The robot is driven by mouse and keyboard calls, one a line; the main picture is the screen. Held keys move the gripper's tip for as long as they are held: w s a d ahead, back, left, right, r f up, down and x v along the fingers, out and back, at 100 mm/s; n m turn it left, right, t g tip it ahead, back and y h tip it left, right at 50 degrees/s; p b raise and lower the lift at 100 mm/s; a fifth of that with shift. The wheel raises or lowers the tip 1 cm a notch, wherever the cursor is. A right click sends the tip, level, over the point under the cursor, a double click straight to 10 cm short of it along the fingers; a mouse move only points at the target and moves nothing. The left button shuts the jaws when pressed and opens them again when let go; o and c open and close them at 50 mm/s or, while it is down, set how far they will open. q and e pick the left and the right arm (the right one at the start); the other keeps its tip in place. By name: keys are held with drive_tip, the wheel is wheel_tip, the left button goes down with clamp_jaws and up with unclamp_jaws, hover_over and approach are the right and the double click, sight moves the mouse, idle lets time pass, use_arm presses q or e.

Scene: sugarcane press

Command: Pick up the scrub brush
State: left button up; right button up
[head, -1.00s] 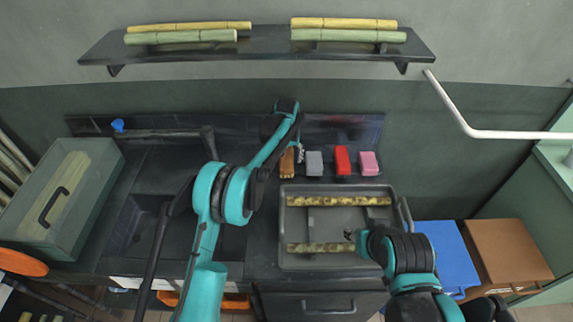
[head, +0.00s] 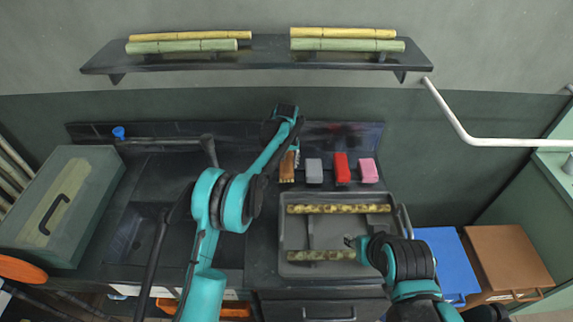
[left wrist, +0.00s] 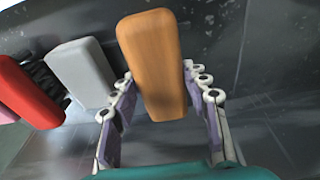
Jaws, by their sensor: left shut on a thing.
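The scrub brush (head: 287,167) has a brown wooden back and stands at the left end of a row of blocks at the back of the counter. In the left wrist view the brush (left wrist: 152,60) lies between the two fingers. My left gripper (left wrist: 160,100) is shut on it, one finger on each side. The brush's underside is hidden, and I cannot tell whether it is off the counter. My right gripper (head: 352,243) is over the grey tray (head: 335,270), near the lower mottled cane piece (head: 318,255); its jaw state is unclear.
Right of the brush stand a grey block (head: 314,171), a red block (head: 342,168) and a pink block (head: 368,171). The sink (head: 135,240) is at left, with a lidded box (head: 75,200) beyond it. A shelf (head: 265,58) with cane is above.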

sight(289, 161)
use_arm(q)
drive_tip(key=r, duration=0.2)
drive_tip(key=d+r+p, duration=0.1)
drive_tip(key=shift+s+r, duration=0.15)
drive_tip(key=shift+s, duration=0.1)
drive_tip(key=s+d+r+p, duration=0.2)
drive_tip(key=s+d+r, duration=0.3)
drive_tip(key=d, duration=0.4)
drive_tip(key=shift+d+r, duration=0.2)
drive_tip(key=shift+r, duration=0.35)
drive_tip(key=o, duration=0.3)
drive_tip(key=shift+c, duration=0.2)
